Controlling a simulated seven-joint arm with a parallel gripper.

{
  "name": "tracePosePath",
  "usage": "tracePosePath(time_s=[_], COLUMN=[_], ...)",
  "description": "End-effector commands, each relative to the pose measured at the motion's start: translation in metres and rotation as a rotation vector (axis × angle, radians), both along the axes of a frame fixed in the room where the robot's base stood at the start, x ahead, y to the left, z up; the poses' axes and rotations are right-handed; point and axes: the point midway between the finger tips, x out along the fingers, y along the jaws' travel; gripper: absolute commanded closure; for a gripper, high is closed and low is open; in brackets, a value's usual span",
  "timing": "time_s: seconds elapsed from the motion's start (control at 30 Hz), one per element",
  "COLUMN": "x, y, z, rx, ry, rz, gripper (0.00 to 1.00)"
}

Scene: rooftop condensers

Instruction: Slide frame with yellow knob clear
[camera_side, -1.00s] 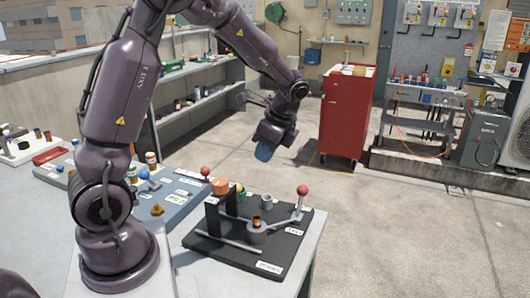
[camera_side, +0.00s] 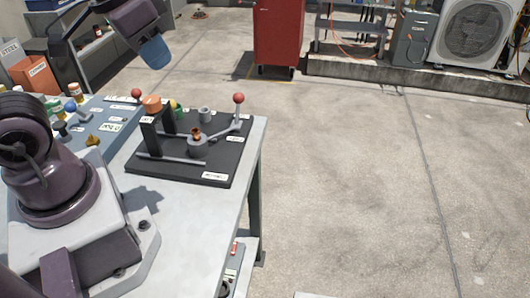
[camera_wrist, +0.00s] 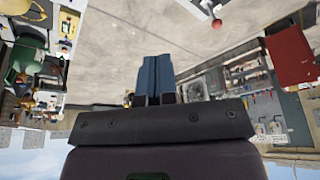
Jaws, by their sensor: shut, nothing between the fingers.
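A black board (camera_side: 220,165) sits near the table's far right corner in the side view. On it stands a dark frame (camera_side: 149,136) with an orange-topped knob (camera_side: 151,103). A green knob (camera_side: 176,107) shows partly behind it. Grey rods (camera_side: 171,158) run along the board by a small cup holding a copper-coloured piece (camera_side: 196,134). I cannot make out a clearly yellow knob on this frame. My gripper (camera_side: 154,54) is in the air above and beyond the board, apart from it. In the wrist view its blue fingers (camera_wrist: 156,76) are together and empty.
A lever with a red ball (camera_side: 239,98) rises at the board's right. A blue panel (camera_side: 112,119) with several knobs, including a yellow wedge-shaped one (camera_side: 92,141), lies to the left. The table's front (camera_side: 190,225) is mostly bare. A red cabinet (camera_side: 277,35) stands far behind.

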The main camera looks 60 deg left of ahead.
Motion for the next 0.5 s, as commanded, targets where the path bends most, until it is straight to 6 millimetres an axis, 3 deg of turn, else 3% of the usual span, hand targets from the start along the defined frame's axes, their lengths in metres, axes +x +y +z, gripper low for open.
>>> tracePosePath(time_s=[0.1, 0.27, 0.5], x=[-0.012, -0.014, 0.008], y=[-0.009, -0.014, -0.017], z=[0.012, 0.02, -0.015], rx=[-0.004, -0.002, 0.002], ry=[-0.086, -0.127, 0.083], rz=[-0.035, -0.062, -0.091], gripper=[1.0, 1.0, 1.0])
